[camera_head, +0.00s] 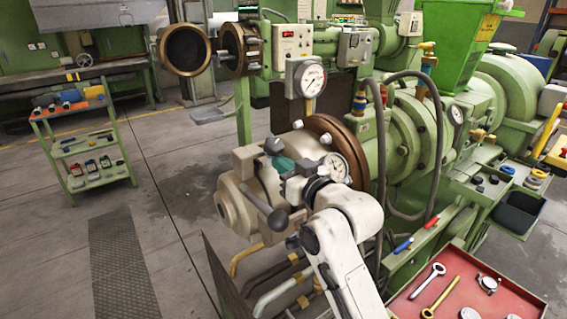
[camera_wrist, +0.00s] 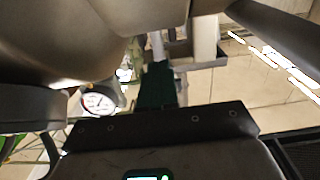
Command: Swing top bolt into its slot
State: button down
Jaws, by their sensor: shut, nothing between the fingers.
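The pale extruder head (camera_head: 238,195) stands at the centre of the head view. A dark hex nut (camera_head: 273,145) sits at its top, and I take this as the top bolt's end. Its shank and slot are largely hidden, so I cannot tell whether it is seated. My gripper (camera_head: 283,164) has teal fingers, shut and empty, just below the nut. Whether they touch it is unclear. In the wrist view the dark green fingers (camera_wrist: 157,86) are together, with a pale rod (camera_wrist: 158,46) beyond their tips.
A dial gauge (camera_head: 337,168) is close to my wrist, and another gauge (camera_head: 305,78) stands above. A dark-ended handle (camera_head: 277,218) juts out at the front. A red tool tray (camera_head: 462,293) lies at lower right. Floor is open to the left, before a green trolley (camera_head: 88,145).

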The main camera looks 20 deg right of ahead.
jog(key=shift+w+r, duration=0.1)
jog(key=shift+w, duration=0.05)
jog(key=shift+w+a+r, duration=0.2)
jog(key=shift+w, duration=0.25)
jog(key=shift+w+r, duration=0.1)
jog(key=shift+w, duration=0.05)
jog(key=shift+w+a+r, duration=0.15)
jog(key=shift+w+a, duration=0.05)
jog(key=shift+w, duration=0.3)
jog(key=shift+s, duration=0.1)
jog(key=p+v, duration=0.1)
jog(key=v, duration=1.1)
jog(key=shift+s, duration=0.4)
dwell(0.5)
jog(key=shift+d, duration=0.15)
